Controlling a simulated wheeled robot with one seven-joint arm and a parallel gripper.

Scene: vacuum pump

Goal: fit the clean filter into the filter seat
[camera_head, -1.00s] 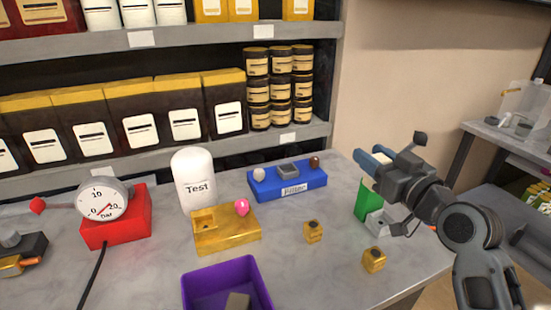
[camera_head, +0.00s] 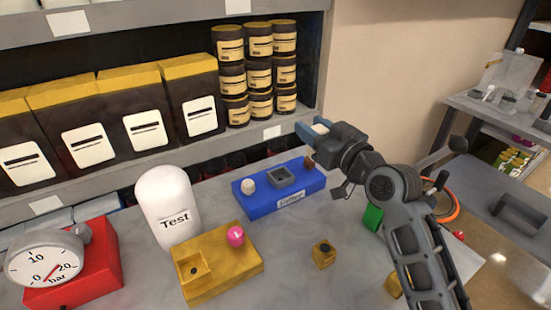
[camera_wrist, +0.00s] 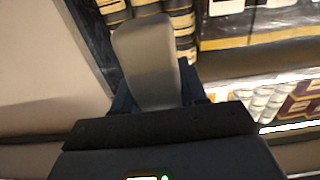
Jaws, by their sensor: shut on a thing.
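My gripper (camera_head: 312,129) has blue fingers shut on a pale block, apparently the clean filter (camera_head: 320,128). It is raised above the back right of the counter, near the shelf edge. In the wrist view the filter (camera_wrist: 148,62) shows as a blurred grey-white slab sticking out past the fingers. The blue block labelled "Filter" (camera_head: 262,207) sits on the counter, below and left of my gripper. Its grey square socket, apparently the filter seat (camera_head: 281,178), lies between a white knob (camera_head: 248,186) and a brown knob (camera_head: 309,162). The held filter is apart from the seat.
A white "Test" bottle (camera_head: 168,200) and a yellow block with a pink knob (camera_head: 222,268) stand left of the blue block. A small yellow cube (camera_head: 324,254) and a green block (camera_head: 373,218) lie to its right. Shelves with cans (camera_head: 259,75) rise behind.

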